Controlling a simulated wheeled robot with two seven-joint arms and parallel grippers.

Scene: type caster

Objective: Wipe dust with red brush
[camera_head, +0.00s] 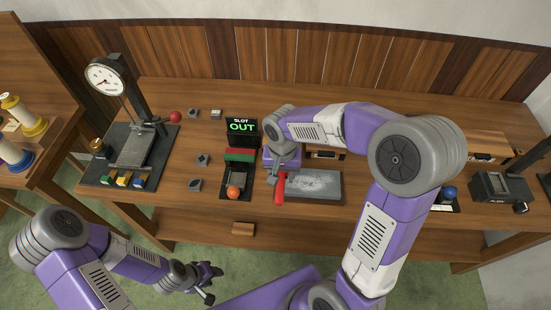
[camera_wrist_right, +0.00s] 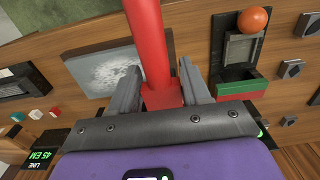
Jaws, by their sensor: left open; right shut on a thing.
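The red brush (camera_head: 279,190) is held in my right gripper (camera_head: 279,174); in the right wrist view the red brush (camera_wrist_right: 151,45) stands between the two grey fingers, which are shut on it. A grey slab (camera_head: 330,196) with a pale patch of dust (camera_head: 312,183) lies on the bench just right of the brush. The dust also shows in the right wrist view (camera_wrist_right: 112,70). I cannot tell whether the brush touches the slab. My left gripper (camera_head: 210,283) is open and empty, low in front of the bench.
A black tray with an orange ball (camera_head: 234,192) and a "SLOT OUT" display (camera_head: 241,130) stand left of the slab. A dial gauge stand (camera_head: 106,80) is at the far left. A blue-knobbed device (camera_head: 449,192) stands right, beyond my right arm.

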